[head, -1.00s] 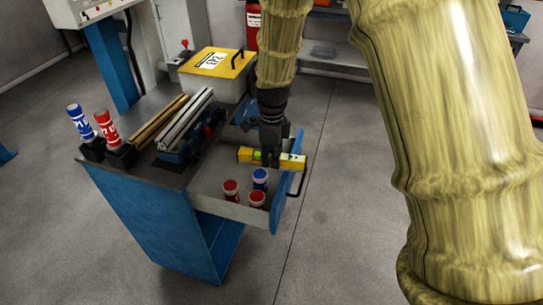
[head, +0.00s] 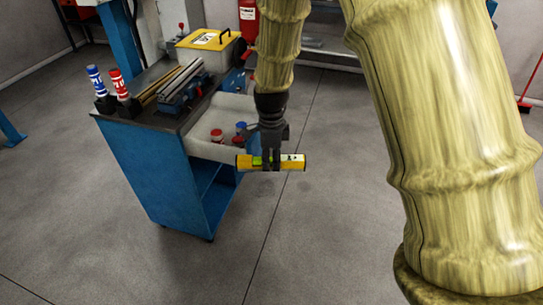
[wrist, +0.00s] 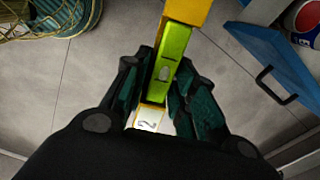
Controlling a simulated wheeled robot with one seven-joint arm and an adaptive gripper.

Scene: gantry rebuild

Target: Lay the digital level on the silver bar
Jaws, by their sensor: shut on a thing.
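The yellow digital level (head: 295,163) is gripped near its middle by my gripper (head: 269,157). It hangs level in front of the cart's open drawer, over the floor. In the wrist view the level (wrist: 173,48) runs between both dark fingers (wrist: 157,85), with its green vial section and a small white display showing. The silver bar (head: 184,78) lies lengthwise on a blue support (head: 178,101) on the cart top, left of and beyond my gripper. Nothing lies on the bar's visible top.
A brass-coloured bar (head: 158,86) lies left of the silver bar. Blue (head: 95,78) and red (head: 119,82) cans stand at the cart's left corner. A yellow-lidded box (head: 207,41) stands behind. The open drawer (head: 208,151) holds several cans.

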